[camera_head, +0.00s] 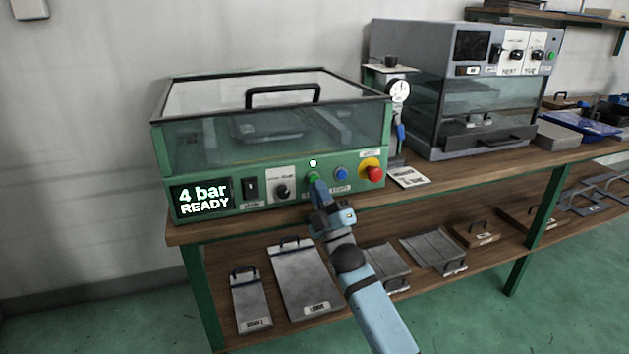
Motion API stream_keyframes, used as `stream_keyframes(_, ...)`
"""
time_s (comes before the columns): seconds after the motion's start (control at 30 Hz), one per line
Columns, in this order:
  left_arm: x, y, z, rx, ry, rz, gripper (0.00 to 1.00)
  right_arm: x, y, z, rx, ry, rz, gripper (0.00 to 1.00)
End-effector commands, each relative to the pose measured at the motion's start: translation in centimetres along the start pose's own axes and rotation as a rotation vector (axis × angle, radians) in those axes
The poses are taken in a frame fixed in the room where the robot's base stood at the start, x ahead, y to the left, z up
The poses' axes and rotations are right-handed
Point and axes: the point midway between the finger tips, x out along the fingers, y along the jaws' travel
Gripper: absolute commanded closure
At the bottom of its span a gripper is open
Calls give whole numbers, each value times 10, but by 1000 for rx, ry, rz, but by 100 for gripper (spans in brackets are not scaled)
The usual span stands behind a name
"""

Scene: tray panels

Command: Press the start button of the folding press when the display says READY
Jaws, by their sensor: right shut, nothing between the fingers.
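The folding press (225,161) is a green box with a clear lid and a black handle, standing on a wooden workbench. Its display (203,197) reads "4 bar READY". A small lamp (313,162) on its front glows bright green-white. Below the lamp is a green button (312,177), partly hidden by my right gripper (319,187). My right gripper is shut and empty, its tips right at the green button. I cannot tell whether they touch or press it. The press lid is down. My left gripper is not in view.
A blue button (341,173) and a red emergency knob (375,173) sit just right of my gripper. A black switch (251,188) and a dial (282,190) are to its left. A grey machine (480,85) stands to the right. Metal panels (300,277) lie on the lower shelf.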

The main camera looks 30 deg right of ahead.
Motion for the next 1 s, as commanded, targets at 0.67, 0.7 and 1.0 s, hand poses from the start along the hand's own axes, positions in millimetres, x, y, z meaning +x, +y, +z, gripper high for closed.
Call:
stream_keyframes(0.67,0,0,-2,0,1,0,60,6,-4,4,0,0,0,100)
stream_keyframes(0.7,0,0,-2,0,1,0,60,6,-4,4,0,0,0,100)
stream_keyframes(1.0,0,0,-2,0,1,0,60,8,-6,6,0,0,0,100)
